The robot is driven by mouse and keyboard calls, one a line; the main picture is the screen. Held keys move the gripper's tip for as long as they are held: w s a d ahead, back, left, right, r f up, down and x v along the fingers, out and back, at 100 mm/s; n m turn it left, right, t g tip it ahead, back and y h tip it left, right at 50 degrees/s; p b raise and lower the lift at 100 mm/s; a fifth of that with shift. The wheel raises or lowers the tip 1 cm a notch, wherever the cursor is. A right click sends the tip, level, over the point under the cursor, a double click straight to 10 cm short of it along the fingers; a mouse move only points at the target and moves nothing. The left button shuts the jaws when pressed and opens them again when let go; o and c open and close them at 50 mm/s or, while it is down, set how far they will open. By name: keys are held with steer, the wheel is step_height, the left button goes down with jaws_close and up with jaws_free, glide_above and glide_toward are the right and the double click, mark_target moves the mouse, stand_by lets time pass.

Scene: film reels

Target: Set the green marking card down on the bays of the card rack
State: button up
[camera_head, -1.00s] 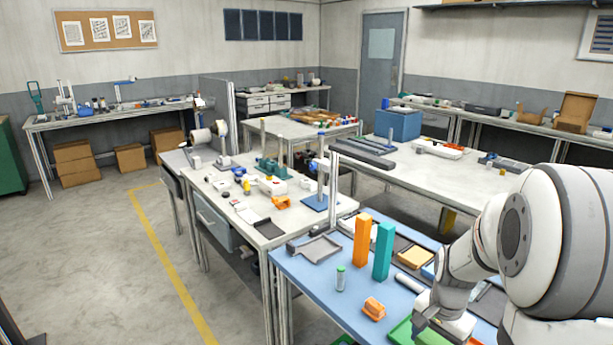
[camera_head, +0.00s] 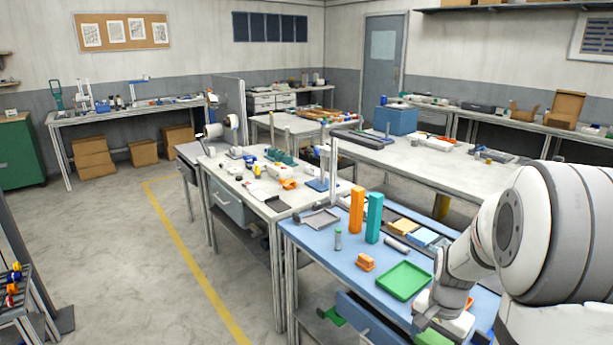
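My gripper (camera_head: 441,321) is at the lower right, at the front edge of the blue-topped table, partly cut off by my own arm and the frame. A flat green piece (camera_head: 433,339) shows just below it at the bottom edge of the picture; it may be the green marking card. The fingers are not clear, so I cannot tell whether they hold it. A green tray (camera_head: 404,280) lies on the blue table (camera_head: 345,262), left of and beyond the gripper. I cannot make out the card rack with certainty.
An orange block (camera_head: 356,210) and a teal block (camera_head: 374,218) stand upright on the blue table. A small orange piece (camera_head: 366,263) and a capped tube (camera_head: 338,239) are near its left side. A rack with coloured items (camera_head: 14,286) is at far left. The floor between is clear.

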steer(key=w+a+f+n, duration=0.8)
steer(key=a+f+n, duration=0.1)
steer(key=a+f, duration=0.3)
steer(key=shift+w+f+n, duration=0.2)
steer(key=shift+f+n, duration=0.1)
steer(key=shift+f, duration=0.55)
